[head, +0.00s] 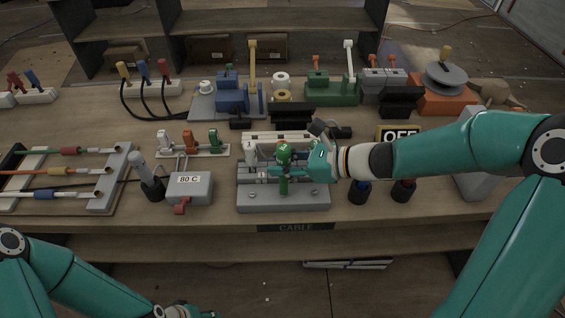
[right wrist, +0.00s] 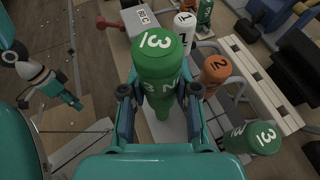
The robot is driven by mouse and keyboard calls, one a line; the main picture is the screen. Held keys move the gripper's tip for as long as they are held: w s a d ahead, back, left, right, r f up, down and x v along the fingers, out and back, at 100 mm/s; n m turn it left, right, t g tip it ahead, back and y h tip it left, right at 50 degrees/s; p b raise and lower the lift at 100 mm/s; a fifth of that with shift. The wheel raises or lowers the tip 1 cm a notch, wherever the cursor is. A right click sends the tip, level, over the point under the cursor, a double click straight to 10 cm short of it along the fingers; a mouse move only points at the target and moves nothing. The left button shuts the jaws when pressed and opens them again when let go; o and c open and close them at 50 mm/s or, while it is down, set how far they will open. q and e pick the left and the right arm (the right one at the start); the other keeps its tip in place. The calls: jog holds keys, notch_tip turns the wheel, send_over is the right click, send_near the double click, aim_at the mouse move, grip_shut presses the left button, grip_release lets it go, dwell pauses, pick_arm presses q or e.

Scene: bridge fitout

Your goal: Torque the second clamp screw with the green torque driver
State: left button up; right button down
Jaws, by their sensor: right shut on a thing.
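My right gripper (right wrist: 160,105) is shut on the green torque driver (right wrist: 155,58), which is marked 3. In the head view the green driver (head: 284,153) stands about upright above the grey clamp fixture (head: 283,200). My left gripper (right wrist: 72,102) is low at the left in the right wrist view, apart from the fixture. It is too small to tell if it is open.
A white piece marked 1 (right wrist: 185,22), an orange piece marked 2 (right wrist: 215,68) and another green piece marked 3 (right wrist: 262,138) stand close to my right gripper. The grey 80 C box (head: 190,187) is left of the fixture. Two dark holders (head: 360,191) stand right of it.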

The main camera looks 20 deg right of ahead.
aim_at(287, 148)
jog(key=shift+r+p, duration=1.9)
jog(key=shift+r, duration=0.75)
jog(key=shift+f, duration=0.1)
